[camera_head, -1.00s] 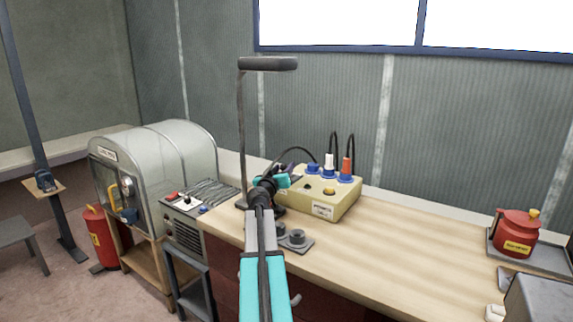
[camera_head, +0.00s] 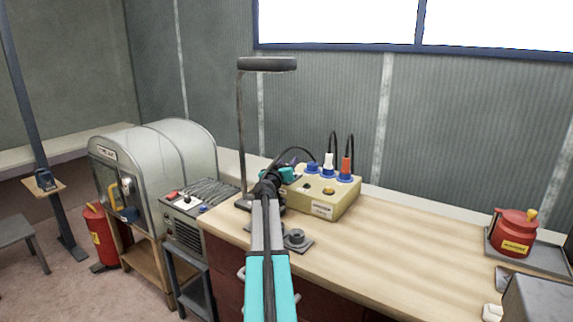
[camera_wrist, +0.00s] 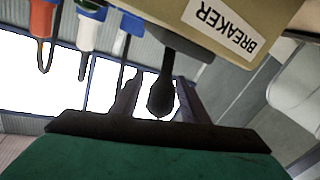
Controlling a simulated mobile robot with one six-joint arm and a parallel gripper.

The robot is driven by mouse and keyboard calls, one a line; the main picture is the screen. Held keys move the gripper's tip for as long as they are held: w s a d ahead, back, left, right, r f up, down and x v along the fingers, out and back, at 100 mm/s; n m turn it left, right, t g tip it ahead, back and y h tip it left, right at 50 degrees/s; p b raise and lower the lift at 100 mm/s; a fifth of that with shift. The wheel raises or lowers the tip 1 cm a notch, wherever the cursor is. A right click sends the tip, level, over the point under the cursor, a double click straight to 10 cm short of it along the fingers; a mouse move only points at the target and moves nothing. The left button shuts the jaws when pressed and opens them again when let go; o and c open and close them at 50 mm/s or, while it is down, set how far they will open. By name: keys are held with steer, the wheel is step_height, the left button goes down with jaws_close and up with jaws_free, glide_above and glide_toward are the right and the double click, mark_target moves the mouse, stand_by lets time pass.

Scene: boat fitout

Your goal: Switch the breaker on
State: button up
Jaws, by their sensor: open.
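The beige breaker box (camera_head: 345,205) stands on the wooden bench, with blue sockets and white and red plugs on top. In the wrist view the box (camera_wrist: 165,14) appears upside down with its BREAKER label. A dark lever with a rounded end (camera_wrist: 161,98) sticks out from the box there. My gripper (camera_wrist: 158,82) is open, with one finger on each side of the lever; I cannot tell whether either touches it. In the head view my gripper (camera_head: 287,175) is at the box's left end, and my arm hides the lever.
A tall dark stand (camera_head: 243,130) rises behind my gripper. A red can (camera_head: 515,233) sits on a tray at the right. The bench between is clear.

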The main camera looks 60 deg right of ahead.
jaws_close()
